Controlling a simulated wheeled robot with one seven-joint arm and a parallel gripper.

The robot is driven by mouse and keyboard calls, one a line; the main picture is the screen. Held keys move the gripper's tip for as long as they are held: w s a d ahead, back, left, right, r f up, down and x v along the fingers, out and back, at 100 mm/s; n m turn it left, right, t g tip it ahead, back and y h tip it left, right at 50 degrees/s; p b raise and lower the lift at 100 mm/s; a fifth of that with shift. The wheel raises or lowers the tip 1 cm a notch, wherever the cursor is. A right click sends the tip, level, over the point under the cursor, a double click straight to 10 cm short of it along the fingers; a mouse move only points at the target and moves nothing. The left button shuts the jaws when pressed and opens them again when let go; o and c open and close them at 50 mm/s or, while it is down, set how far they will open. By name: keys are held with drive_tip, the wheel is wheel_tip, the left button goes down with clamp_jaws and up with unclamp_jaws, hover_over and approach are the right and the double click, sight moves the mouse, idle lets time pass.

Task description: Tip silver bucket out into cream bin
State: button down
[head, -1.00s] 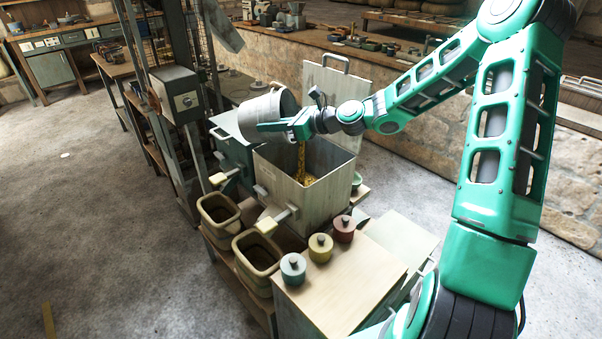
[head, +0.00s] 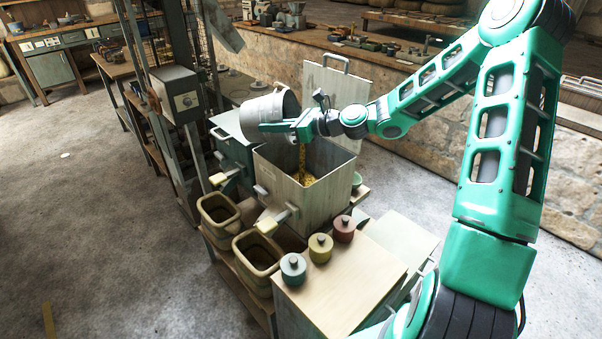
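The silver bucket (head: 264,114) hangs tilted over the left back part of the cream bin (head: 288,186), its mouth toward the right and hidden behind my gripper. Yellow grains (head: 302,152) fall in a stream from the bucket into the bin, and a small yellow heap (head: 305,179) shows inside. The bin's lid (head: 340,92) stands open at the back. My gripper (head: 285,127) is at the bucket's near side, with a finger reaching along its wall. It appears closed on the bucket's rim and holds it up.
A closed dark green bin (head: 232,150) stands left of the cream bin. Two open tan tubs (head: 219,214) sit in front. Several small lidded pots (head: 320,247) stand on a pale cabinet top. A grey control box on a post (head: 176,95) is close left of the bucket.

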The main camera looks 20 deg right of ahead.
sight(282, 139)
drive_tip(key=shift+s+d+y, duration=0.25)
drive_tip(key=shift+d+y, duration=0.05)
drive_tip(key=shift+d, duration=0.2)
idle(1.2)
drive_tip(key=shift+s+d+f+t+y, duration=0.4)
drive_tip(key=shift+d+t+y, duration=0.2)
drive_tip(key=shift+t, duration=0.2)
idle(2.6)
drive_tip(key=shift+s+d+r+t+y, duration=0.35)
drive_tip(key=shift+d+t+y, duration=0.15)
drive_tip(key=shift+y, duration=0.1)
idle(2.1)
drive_tip(key=shift+a+f, duration=0.1)
drive_tip(key=shift+a, duration=0.05)
